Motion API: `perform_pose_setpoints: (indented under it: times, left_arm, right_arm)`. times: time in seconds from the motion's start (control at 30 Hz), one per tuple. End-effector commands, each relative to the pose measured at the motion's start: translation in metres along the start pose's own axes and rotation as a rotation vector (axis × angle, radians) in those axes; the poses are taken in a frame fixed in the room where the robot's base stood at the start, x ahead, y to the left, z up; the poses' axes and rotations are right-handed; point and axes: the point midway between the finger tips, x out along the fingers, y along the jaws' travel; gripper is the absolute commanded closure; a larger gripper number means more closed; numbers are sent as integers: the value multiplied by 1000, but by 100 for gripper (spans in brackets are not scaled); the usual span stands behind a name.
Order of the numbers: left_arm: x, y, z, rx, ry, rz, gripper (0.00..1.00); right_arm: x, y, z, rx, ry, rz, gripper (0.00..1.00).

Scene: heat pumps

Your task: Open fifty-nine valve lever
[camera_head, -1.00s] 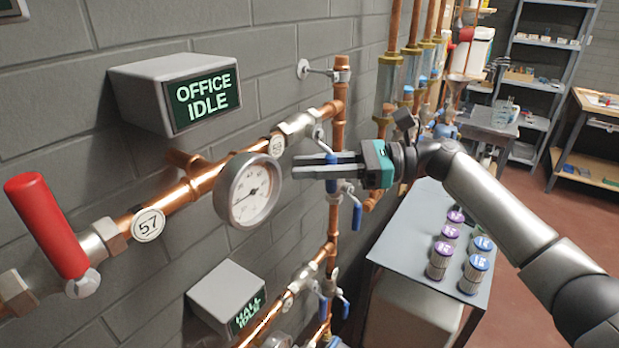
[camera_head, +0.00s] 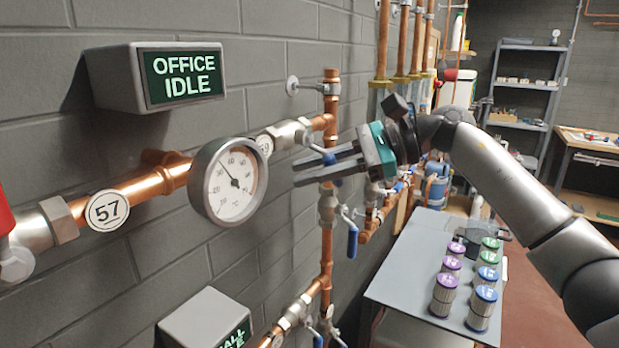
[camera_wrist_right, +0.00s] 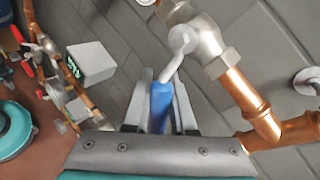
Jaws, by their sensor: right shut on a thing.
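The tag 59 (camera_head: 264,144) sits on the copper pipe beside a silver valve body (camera_head: 288,134), right of the gauge. Its lever has a blue handle (camera_head: 326,156), partly hidden by my fingers. In the right wrist view the blue handle (camera_wrist_right: 161,103) lies between my two fingers, and its metal stem runs up to the valve body (camera_wrist_right: 207,46). My right gripper (camera_head: 296,173) reaches in from the right and is shut on this blue handle. It also shows in the wrist view (camera_wrist_right: 160,98). My left gripper is not in view.
A round gauge (camera_head: 228,181) and the tag 57 (camera_head: 108,210) are on the same pipe. An OFFICE IDLE display (camera_head: 156,77) hangs above. Another blue lever (camera_head: 352,240) hangs below my gripper. A grey table (camera_head: 400,281) with several capped canisters stands at right.

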Motion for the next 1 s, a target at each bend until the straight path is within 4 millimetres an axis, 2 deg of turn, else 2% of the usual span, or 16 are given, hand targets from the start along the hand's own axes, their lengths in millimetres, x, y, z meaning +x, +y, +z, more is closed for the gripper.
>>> perform_pose_setpoints:
  times: [0.43,0.47,0.7,1.0]
  left_arm:
    - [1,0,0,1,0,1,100]
    - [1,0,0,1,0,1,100]
    - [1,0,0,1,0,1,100]
    - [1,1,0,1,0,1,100]
  right_arm:
    - [-2,-2,1,-11,5,-5,100]
    - [-2,-2,1,-11,4,-5,73]
    - [-1,-1,1,-9,4,-3,47]
    - [-3,-1,0,-8,5,-2,47]
